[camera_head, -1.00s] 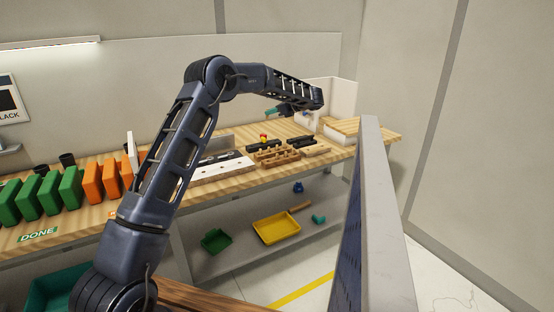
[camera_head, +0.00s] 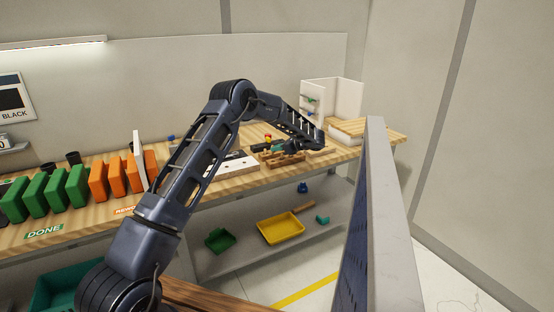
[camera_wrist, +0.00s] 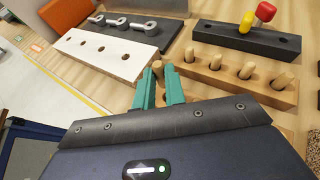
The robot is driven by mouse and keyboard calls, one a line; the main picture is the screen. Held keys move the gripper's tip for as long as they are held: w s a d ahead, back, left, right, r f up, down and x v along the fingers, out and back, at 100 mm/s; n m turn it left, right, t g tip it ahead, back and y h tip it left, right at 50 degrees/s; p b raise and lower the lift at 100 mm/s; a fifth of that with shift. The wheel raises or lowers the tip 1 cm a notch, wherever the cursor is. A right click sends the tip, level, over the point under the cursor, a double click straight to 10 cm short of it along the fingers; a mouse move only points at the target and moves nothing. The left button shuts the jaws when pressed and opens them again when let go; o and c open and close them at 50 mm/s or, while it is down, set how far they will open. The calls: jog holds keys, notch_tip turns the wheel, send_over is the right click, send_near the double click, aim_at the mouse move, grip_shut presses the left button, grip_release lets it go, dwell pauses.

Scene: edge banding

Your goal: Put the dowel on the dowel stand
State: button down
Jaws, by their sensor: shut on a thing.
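My gripper (camera_wrist: 160,92) has its teal fingers shut on a light wooden dowel (camera_wrist: 158,68), whose tip shows between them in the wrist view. The wooden dowel stand (camera_wrist: 240,80) is a block with several upright dowels in a row, just right of and beyond the fingers. The held dowel appears near the stand's left end; I cannot tell whether it touches the stand, and its lower part is hidden. In the head view my gripper (camera_head: 299,148) is low over the bench beside the brown stand (camera_head: 280,159), and the dowel is too small to make out.
A white board with holes (camera_wrist: 110,52) lies left of the fingers. Behind it is a dark rack with metal bolts (camera_wrist: 130,24). A black holder (camera_wrist: 245,42) with red and yellow pieces stands behind the stand.

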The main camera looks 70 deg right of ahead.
aim_at(278, 162)
jog(key=shift+f, duration=2.7)
jog(key=shift+f, duration=0.1)
jog(key=c, duration=1.8)
grip_release()
jog(key=shift+o, duration=0.3)
jog(key=shift+s+r, duration=0.15)
jog(key=shift+r, duration=0.05)
jog(key=v, duration=1.1)
jog(key=shift+s, duration=0.3)
jog(key=shift+r, duration=0.1)
